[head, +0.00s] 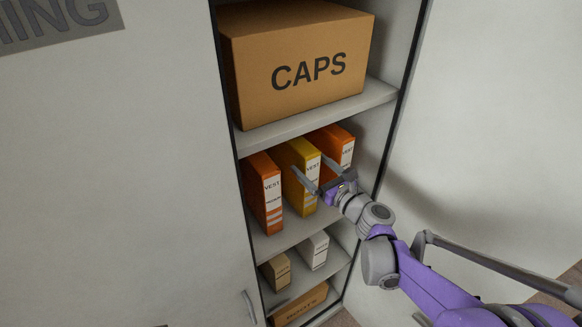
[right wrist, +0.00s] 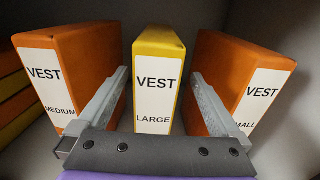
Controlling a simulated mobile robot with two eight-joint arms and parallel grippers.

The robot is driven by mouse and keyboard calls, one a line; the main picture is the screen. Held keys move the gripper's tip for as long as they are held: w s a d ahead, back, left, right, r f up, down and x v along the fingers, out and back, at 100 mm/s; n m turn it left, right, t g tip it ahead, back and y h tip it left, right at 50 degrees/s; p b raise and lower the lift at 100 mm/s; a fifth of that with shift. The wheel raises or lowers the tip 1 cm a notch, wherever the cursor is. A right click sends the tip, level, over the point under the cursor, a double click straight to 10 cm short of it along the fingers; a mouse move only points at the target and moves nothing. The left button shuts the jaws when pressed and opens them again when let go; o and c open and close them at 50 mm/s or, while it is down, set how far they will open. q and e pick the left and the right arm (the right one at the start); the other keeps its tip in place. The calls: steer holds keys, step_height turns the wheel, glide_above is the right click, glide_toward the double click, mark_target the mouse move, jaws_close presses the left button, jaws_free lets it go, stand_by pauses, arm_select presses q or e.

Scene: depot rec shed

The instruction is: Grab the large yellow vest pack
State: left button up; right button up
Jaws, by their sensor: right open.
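The large yellow vest pack (head: 296,163) stands upright on the middle shelf between two orange packs. In the right wrist view the yellow pack (right wrist: 159,55) shows its white label reading VEST LARGE. My right gripper (head: 313,178) is open in front of the packs. In the right wrist view its two fingers (right wrist: 160,88) lie to either side of the yellow pack, with a gap on each side. Part of the lower front of the yellow pack is hidden by the gripper body. My left gripper is not in view.
An orange VEST MEDIUM pack (right wrist: 75,60) stands left of the yellow one, and an orange VEST SMALL pack (right wrist: 238,65) stands right. A CAPS box (head: 300,65) fills the shelf above. Small boxes (head: 314,250) stand below. The right cabinet door (head: 500,110) is beside my arm.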

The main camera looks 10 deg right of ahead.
steer(key=p+x, duration=0.1)
steer(key=x, duration=0.5)
steer(key=shift+w+a+f, duration=0.2)
steer(key=shift+w+a, duration=0.1)
steer(key=shift+a, duration=0.05)
steer(key=shift+s, duration=0.1)
steer(key=shift+c, duration=0.2)
steer(key=shift+c, duration=1.1)
jaws_close()
